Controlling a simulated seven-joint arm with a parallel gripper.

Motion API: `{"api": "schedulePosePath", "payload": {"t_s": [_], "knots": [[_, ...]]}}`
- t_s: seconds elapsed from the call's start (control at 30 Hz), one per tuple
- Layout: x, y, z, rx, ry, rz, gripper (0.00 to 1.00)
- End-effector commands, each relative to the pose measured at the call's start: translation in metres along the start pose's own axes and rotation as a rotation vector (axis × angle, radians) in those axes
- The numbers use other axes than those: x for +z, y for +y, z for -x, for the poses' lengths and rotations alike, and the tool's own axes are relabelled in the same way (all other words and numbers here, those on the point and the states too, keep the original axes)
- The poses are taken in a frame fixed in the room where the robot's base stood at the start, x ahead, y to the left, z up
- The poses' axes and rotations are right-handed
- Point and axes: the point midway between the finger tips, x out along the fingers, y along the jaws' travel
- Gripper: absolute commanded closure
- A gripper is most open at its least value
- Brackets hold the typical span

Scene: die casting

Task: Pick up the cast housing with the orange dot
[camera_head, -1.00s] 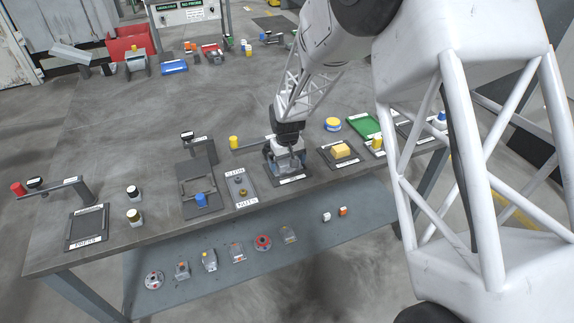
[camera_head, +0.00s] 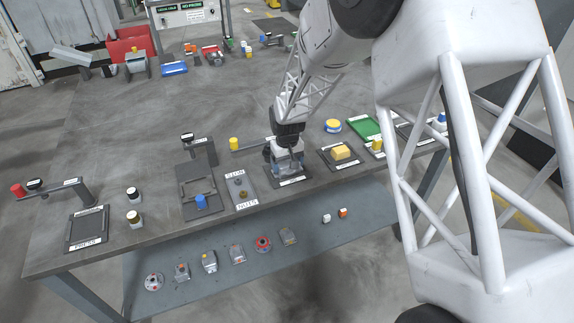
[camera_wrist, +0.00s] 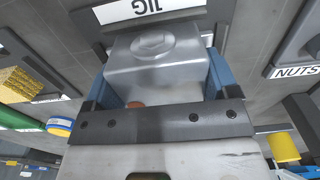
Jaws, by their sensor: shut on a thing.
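My gripper (camera_head: 285,163) is over the jig (camera_head: 290,181) on the bench. In the wrist view its blue fingers (camera_wrist: 157,92) are shut on a grey cast housing (camera_wrist: 153,58) with a round raised boss on top. A small part of an orange-brown dot (camera_wrist: 136,104) shows on the housing, close to the gripper's dark bar. The jig plate, with its white label (camera_wrist: 150,10), lies beyond the housing. I cannot tell whether the housing touches the jig.
A nuts tray (camera_head: 241,188) is just left of the jig, and a black plate with a yellow block (camera_head: 341,153) is to its right. A yellow knob on a lever (camera_head: 234,144) stands behind. Several parts lie on the lower shelf (camera_head: 330,240).

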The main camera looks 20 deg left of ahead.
Motion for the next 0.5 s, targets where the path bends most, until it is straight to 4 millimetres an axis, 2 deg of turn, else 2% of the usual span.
{"api": "schedulePosePath", "payload": {"t_s": [0.27, 0.5], "knots": [[-0.001, 0.000, 0.011, 0.000, 0.001, 0.000, 0.60], [-0.001, 0.000, 0.039, 0.000, 0.003, 0.000, 0.60]]}}
